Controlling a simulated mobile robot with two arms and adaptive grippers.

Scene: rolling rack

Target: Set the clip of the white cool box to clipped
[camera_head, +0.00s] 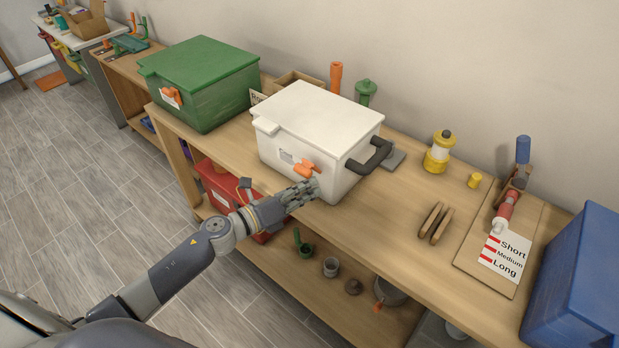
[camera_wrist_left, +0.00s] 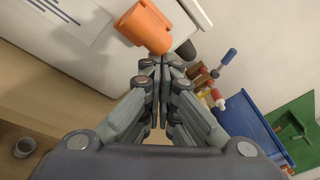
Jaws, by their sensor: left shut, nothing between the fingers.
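The white cool box (camera_head: 318,137) stands on the wooden bench with its lid down and a dark handle (camera_head: 371,157) on its right side. Its orange clip (camera_head: 306,169) is on the front face. I cannot tell for sure whether the clip is fastened. My left gripper (camera_head: 314,184) is shut and empty, just in front of the box and close below the clip. In the left wrist view the orange clip (camera_wrist_left: 146,27) is just beyond the fingertips (camera_wrist_left: 162,62), with the white box (camera_wrist_left: 78,38) behind it. My right gripper is in neither view.
A green cool box (camera_head: 201,82) stands to the left and a blue box (camera_head: 578,285) at the right end. A yellow container (camera_head: 438,151), wooden pieces (camera_head: 436,222) and a board (camera_head: 464,262) lie right. A red box (camera_head: 217,191) and small items occupy the lower shelf.

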